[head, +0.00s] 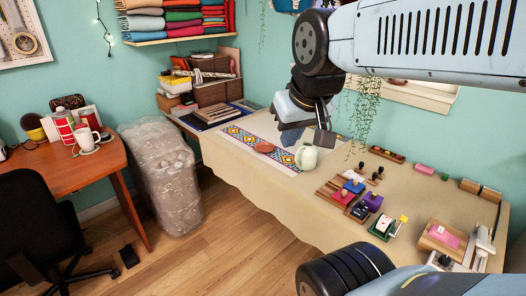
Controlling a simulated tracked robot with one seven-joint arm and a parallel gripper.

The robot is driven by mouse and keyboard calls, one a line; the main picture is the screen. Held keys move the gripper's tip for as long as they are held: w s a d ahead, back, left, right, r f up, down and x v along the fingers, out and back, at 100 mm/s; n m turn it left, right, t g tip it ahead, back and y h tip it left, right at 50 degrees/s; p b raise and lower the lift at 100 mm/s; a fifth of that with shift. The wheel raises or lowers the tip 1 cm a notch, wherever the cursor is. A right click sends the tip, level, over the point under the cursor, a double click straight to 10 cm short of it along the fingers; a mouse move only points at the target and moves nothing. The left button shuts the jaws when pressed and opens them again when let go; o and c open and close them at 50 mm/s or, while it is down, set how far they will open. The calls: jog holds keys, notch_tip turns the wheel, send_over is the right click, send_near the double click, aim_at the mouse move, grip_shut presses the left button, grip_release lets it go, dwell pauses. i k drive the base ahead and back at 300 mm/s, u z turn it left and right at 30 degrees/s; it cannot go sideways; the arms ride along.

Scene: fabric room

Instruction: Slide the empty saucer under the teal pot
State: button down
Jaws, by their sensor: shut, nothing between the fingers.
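A flat reddish-brown saucer-like disc (264,147) lies on the patterned runner on the long table, with nothing on it that I can make out. A pale, greenish-white rounded pot (306,157) stands just right of it, near the runner's right end. No clearly teal pot shows; I cannot tell whether this pale one is it or whether another is hidden behind my arm. My gripper (322,140) hangs from the upper right, shut and empty. In the picture its tip lies just above and right of the pale pot; I cannot tell whether they touch.
The runner (240,134) lies along the cloth-covered table (268,196). Stamps and small blocks (354,187) crowd the table right of the pot. Baskets and books (210,93) stand at the far left end. A trailing plant (366,105) hangs behind.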

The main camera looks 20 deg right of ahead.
aim_at(264, 147)
jog(key=u, duration=0.2)
jog(key=i, duration=0.9)
jog(key=z, duration=0.1)
